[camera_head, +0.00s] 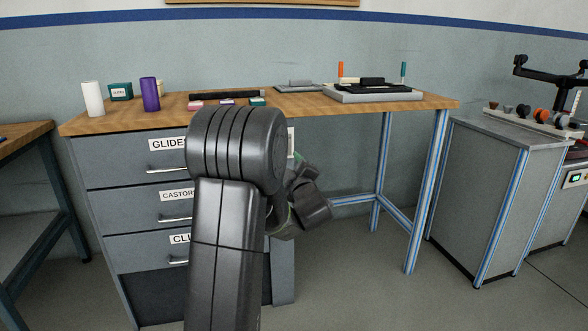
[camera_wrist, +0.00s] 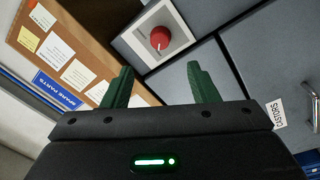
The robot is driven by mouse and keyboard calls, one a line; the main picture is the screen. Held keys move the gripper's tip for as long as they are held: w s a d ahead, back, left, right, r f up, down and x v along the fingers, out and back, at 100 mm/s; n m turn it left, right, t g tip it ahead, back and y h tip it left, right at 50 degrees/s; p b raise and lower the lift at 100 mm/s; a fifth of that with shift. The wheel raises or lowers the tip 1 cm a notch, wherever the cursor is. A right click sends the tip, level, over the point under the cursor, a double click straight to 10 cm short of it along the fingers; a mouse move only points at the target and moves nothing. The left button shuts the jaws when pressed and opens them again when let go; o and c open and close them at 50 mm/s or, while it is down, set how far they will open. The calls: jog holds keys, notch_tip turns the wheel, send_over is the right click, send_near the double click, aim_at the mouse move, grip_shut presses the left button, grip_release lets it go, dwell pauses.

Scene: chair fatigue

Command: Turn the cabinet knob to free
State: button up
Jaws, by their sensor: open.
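The red cabinet knob (camera_wrist: 160,38) sits on a pale square plate (camera_wrist: 133,42) with a dark border in the wrist view. Its pointer setting is too small to read. My gripper (camera_wrist: 161,78) is open and empty, its two green fingers spread apart below the knob in the picture, not touching it. The grey drawer cabinet (camera_head: 120,160) stands under the left part of the workbench in the head view, its labelled drawers looking shut. My arm covers the cabinet's right part there, and the knob cannot be made out.
The wooden workbench (camera_head: 430,102) carries a white cylinder (camera_head: 93,99), a purple cylinder (camera_head: 150,94) and a grey tray (camera_head: 375,95). A grey side cabinet (camera_head: 490,190) stands at right. A notice board (camera_wrist: 60,45) shows in the wrist view. Floor between bench and side cabinet is clear.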

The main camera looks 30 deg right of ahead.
jog(key=shift+v, duration=1.3)
jog(key=shift+w, duration=0.1)
jog(key=b+x, duration=0.2)
jog(key=x, duration=1.1)
jog(key=shift+w+d+b, duration=0.15)
jog(key=shift+w+b, duration=0.2)
jog(key=shift+b, duration=0.05)
jog(key=shift+s, duration=0.1)
jog(key=p+v, duration=0.3)
jog(key=v, duration=1.1)
jog(key=w+d+r+m+g+h+p, duration=0.1)
jog(key=w+d+m+p, duration=0.1)
jog(key=w+m+p, duration=1.1)
jog(key=m+p, duration=0.2)
jog(key=m, duration=0.3)
jog(key=shift+w+d+r+m+g+h, duration=0.3)
jog(key=shift+w+d, duration=0.1)
